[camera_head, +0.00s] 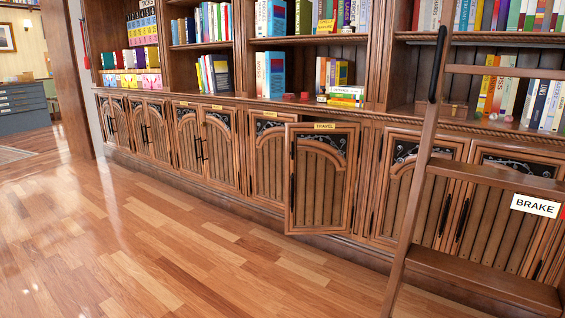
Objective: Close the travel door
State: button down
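The travel door (320,185) is a brown wooden cabinet door with an arched panel in the middle of the lower cabinet row. A yellow label reading TRAVEL (325,127) sits at its top. The door stands out in front of the neighbouring doors, so it is ajar. A dark upright handle (292,188) shows near its left edge. The gap behind it and the cabinet inside are hidden by the door. My gripper is not in view.
A wooden ladder (418,180) with a BRAKE sign (535,205) stands in front of the cabinets at right. A neighbouring door (267,165) to the left is shut. The wooden floor (150,240) in front is clear. Books fill the shelves above.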

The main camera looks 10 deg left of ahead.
aim_at(320, 179)
jog(key=u, duration=1.25)
jog(key=i, duration=1.4)
jog(key=z, duration=0.45)
